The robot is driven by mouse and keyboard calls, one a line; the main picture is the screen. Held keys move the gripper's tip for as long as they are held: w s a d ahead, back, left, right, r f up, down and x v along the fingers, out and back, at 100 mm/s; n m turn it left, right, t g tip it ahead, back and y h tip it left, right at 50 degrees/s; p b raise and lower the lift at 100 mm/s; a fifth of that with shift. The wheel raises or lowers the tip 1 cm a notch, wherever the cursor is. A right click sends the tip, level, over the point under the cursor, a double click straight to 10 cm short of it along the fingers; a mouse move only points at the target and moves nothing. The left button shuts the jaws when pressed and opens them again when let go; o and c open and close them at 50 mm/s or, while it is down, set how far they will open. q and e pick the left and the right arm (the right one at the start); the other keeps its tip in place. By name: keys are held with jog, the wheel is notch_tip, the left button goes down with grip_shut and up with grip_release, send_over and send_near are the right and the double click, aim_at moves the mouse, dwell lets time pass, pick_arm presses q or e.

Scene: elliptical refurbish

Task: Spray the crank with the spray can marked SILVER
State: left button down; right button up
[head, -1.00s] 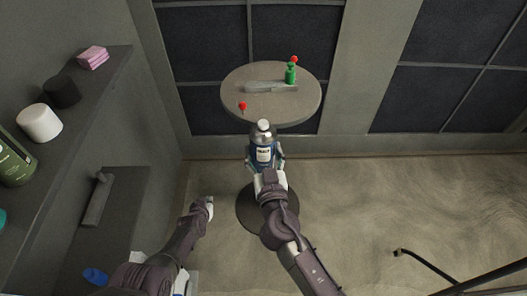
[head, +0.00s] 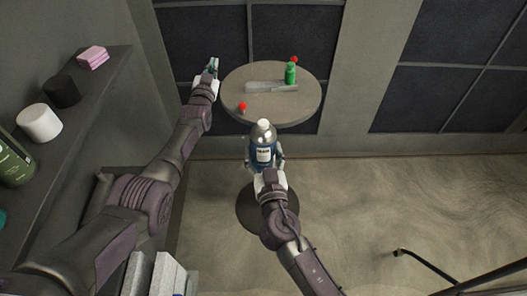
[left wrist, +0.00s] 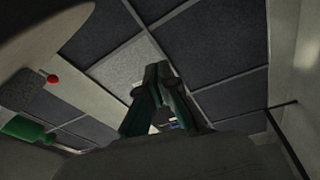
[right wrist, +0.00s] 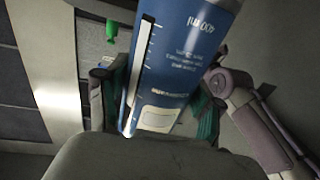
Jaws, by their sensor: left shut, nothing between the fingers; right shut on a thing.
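A grey bar-like part (head: 270,87), which looks like the crank, lies flat on the round table (head: 245,76). My right gripper (head: 265,162) is shut on a blue spray can (head: 263,142) with a white top, held upright in front of the table. In the right wrist view the can (right wrist: 180,65) shows a blue label with "400 ml"; I cannot read SILVER on it. My left gripper (head: 212,65) is shut and empty, just off the table's left edge. Its closed fingers show in the left wrist view (left wrist: 157,72).
A green bottle-like thing (head: 290,74) stands at the table's back right, beside a red ball (head: 294,59). Another red ball (head: 243,106) is at the front left. A shelf at left holds pink blocks (head: 93,57), a dark cylinder (head: 62,92) and a white cylinder (head: 39,122).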

pick_arm(q)
jog(key=s+d+r+m+h, duration=0.1)
jog(key=d+r+m+h, duration=0.3)
jog(key=r, duration=0.4)
jog(key=s+d+r+m+h, duration=0.1)
jog(key=d+r+m+h, duration=0.25)
jog(key=r, duration=0.35)
jog(key=s+d+r+m+h, duration=0.1)
jog(key=d+r+m+h, duration=0.2)
jog(key=r+m+h, duration=0.35)
jog(key=s+d+r+m+g+h, duration=0.3)
jog(key=s+d+r+m+g, duration=0.3)
jog(key=s+d+m+g, duration=0.3)
jog(key=s+d+r+m+g+h, duration=0.3)
jog(key=s+d+r+m+g, duration=0.35)
jog(key=m+g, duration=0.45)
jog(key=s+d+f+m+g+y, duration=0.4)
jog(key=s+f+m+y, duration=0.45)
jog(key=s+y, duration=0.25)
jog(key=a+f+t+y, duration=0.4)
jog(key=a+f+y, duration=0.7)
jog(key=a, duration=0.3)
jog(key=shift+m, duration=0.35)
jog(key=shift+a+f, duration=0.1)
jog(key=shift+f, duration=2.65)
